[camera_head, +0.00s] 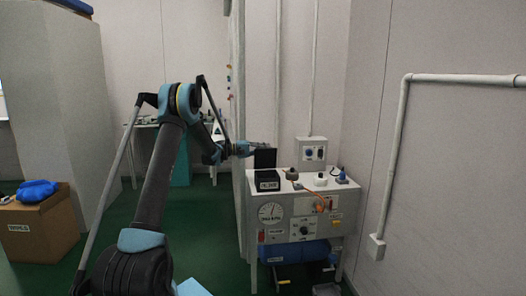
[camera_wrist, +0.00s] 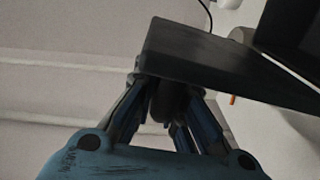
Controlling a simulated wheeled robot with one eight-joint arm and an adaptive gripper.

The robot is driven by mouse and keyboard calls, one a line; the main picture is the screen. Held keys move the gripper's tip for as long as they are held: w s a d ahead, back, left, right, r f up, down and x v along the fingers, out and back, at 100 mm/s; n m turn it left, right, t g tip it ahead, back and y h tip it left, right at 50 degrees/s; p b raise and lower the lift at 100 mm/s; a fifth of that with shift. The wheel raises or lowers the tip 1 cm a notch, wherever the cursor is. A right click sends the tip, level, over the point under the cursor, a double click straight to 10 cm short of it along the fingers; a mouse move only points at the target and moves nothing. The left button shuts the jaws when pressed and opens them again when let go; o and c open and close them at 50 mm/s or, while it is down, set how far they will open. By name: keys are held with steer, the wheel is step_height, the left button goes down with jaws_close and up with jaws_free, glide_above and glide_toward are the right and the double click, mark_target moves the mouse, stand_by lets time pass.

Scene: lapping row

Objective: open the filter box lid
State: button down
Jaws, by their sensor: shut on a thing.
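The filter box (camera_head: 267,182) is a small black box with a pale label on its front, on top of the light grey machine. Its black lid (camera_head: 265,158) stands about upright above the box's back edge. My gripper (camera_head: 248,149) reaches in from the left and meets the lid at its left side. In the wrist view, my gripper's fingers (camera_wrist: 170,98) are closed at the near edge of the dark lid (camera_wrist: 215,62). Part of the dark box body (camera_wrist: 295,25) shows at the upper right. The exact grip is partly hidden by the fingers.
The machine (camera_head: 300,207) carries a dial gauge (camera_head: 271,212), knobs and small fittings on top, right of the box. A grey partition (camera_head: 239,120) stands close left of the machine. A cardboard box (camera_head: 35,228) is far left.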

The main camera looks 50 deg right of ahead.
steer(key=shift+s+d, duration=0.15)
steer(key=shift+s, duration=0.1)
steer(key=c, duration=1.6)
jaws_free()
steer(key=shift+w, duration=0.15)
steer(key=v, duration=1.2)
